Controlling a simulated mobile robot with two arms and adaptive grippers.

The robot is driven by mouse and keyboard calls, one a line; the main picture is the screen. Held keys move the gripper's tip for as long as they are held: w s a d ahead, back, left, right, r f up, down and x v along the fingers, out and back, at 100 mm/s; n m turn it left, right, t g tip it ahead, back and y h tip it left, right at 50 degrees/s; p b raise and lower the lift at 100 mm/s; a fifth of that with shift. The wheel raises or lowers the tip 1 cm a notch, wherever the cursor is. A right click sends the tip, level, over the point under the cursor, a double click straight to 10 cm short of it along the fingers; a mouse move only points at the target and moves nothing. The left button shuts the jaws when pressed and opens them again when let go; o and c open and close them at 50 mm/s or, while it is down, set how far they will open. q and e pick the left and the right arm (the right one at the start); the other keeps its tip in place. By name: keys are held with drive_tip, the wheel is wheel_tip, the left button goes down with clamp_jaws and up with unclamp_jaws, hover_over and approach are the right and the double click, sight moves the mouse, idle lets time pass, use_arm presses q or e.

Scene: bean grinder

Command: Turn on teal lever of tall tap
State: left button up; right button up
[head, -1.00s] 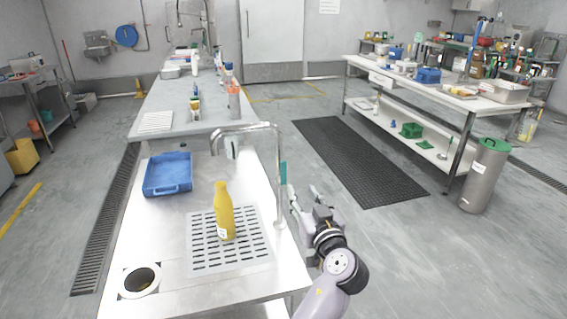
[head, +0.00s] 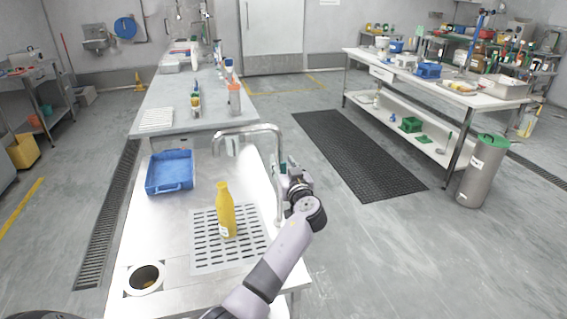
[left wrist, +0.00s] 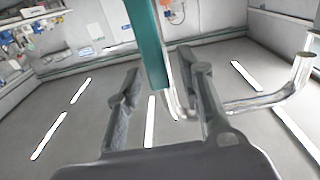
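The tall silver tap (head: 248,131) stands at the right edge of the steel sink counter, its spout bent to the left. The teal lever (head: 281,170) hangs beside its upright pipe and is partly covered by my gripper. My left gripper (head: 288,172) is at the lever, to the right of the tap. In the left wrist view the teal lever (left wrist: 147,45) comes down between the two spread fingers of my open left gripper (left wrist: 160,75). Gaps show on both sides, so I see no grip on it. The tap pipe (left wrist: 270,100) is at the right. My right gripper is not in view.
A yellow bottle (head: 226,208) stands on the slotted drain plate (head: 205,258), left of my arm. A blue tray (head: 170,172) lies farther back and a round hole (head: 145,279) is at the front. A steel bin (head: 482,175) and black mat (head: 360,155) are to the right.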

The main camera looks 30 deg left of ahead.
use_arm(q)
drive_tip(key=shift+c, duration=0.6)
clamp_jaws()
idle(0.4)
